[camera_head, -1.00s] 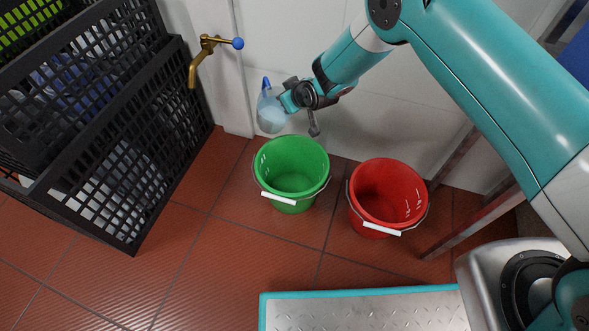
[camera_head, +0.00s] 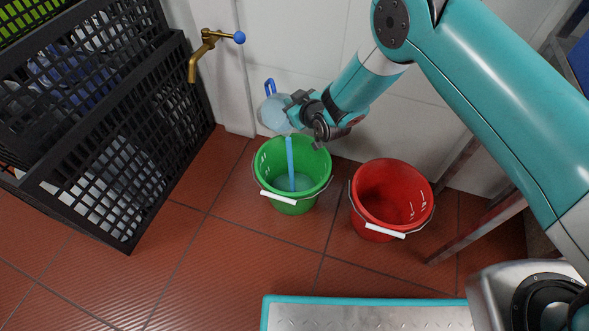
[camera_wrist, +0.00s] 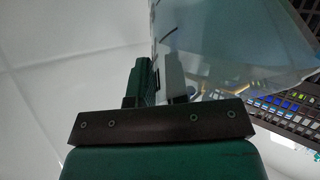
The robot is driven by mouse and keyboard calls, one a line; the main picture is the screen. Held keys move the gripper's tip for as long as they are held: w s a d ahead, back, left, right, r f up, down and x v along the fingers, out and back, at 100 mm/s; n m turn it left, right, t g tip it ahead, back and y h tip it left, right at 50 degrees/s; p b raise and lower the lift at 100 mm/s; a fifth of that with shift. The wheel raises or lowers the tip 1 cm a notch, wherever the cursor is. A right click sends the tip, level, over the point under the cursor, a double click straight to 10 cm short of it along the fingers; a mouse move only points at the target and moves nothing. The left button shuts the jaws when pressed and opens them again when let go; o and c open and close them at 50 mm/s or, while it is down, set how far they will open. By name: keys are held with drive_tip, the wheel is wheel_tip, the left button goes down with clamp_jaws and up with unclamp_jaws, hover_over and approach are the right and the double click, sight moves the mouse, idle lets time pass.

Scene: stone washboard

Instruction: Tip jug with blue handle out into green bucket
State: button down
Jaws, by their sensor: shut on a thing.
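The clear jug with the blue handle (camera_head: 274,112) is tilted above the back rim of the green bucket (camera_head: 308,160). A light blue stream (camera_head: 290,160) runs from it down into the bucket, and bluish liquid shows at the bottom. My gripper (camera_head: 297,107) is shut on the jug from its right side. In the wrist view the jug's clear wall (camera_wrist: 225,50) fills the upper right, against my gripper's fingers (camera_wrist: 162,85). Where the fingers touch the jug is partly hidden in the head view.
A red bucket (camera_head: 368,207) stands right of the green one. A brass tap with a blue knob (camera_head: 205,50) is on the wall at upper left. Black crates (camera_head: 120,150) stand at the left.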

drive_tip(key=shift+f+t+b, duration=0.3)
drive_tip(key=shift+b, duration=0.25)
drive_tip(key=shift+s+d+f+t+y+b, duration=0.15)
drive_tip(key=shift+s+f+t+y+b, duration=0.2)
drive_tip(key=shift+f+t+y+b, duration=0.7)
